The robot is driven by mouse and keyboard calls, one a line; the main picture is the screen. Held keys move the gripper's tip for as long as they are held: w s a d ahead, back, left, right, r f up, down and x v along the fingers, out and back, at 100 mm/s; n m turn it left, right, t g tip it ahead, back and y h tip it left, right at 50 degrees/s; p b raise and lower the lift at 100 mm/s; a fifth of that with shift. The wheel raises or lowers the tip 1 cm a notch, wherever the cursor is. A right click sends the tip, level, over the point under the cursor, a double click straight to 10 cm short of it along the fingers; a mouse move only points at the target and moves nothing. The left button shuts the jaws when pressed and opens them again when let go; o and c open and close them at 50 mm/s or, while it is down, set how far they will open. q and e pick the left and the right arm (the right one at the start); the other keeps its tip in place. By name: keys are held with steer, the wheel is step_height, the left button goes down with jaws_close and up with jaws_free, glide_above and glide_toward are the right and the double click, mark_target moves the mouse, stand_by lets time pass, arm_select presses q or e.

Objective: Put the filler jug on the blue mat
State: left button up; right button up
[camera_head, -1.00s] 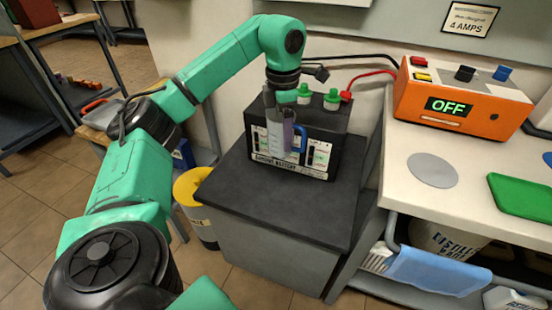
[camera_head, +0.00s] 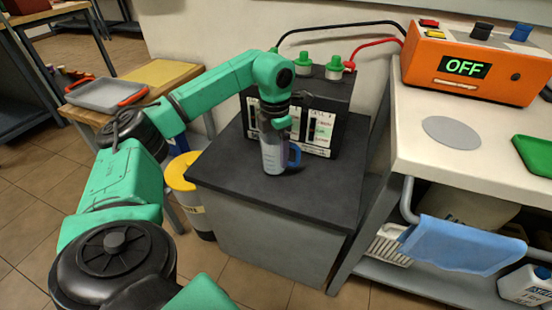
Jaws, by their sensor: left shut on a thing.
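The filler jug (camera_head: 273,158) is a clear greyish vessel with a blue handle (camera_head: 294,156). It is upright in front of the black battery, low over the dark cabinet top (camera_head: 245,190); I cannot tell whether its base touches. My left gripper (camera_head: 275,121) is shut on the jug's upper part, and the wrist hides its rim. I see no blue mat in the head view. My right gripper is not in view.
The black battery (camera_head: 335,97) with green caps stands behind the jug. A blue cloth (camera_head: 460,243) hangs below. A grey tray (camera_head: 105,95) lies at left.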

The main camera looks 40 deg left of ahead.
arm_select(q)
steer(key=shift+f, duration=1.3)
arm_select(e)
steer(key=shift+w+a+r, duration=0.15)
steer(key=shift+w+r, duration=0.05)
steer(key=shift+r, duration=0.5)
arm_select(q)
steer(key=o, duration=1.2)
steer(key=shift+f, duration=0.1)
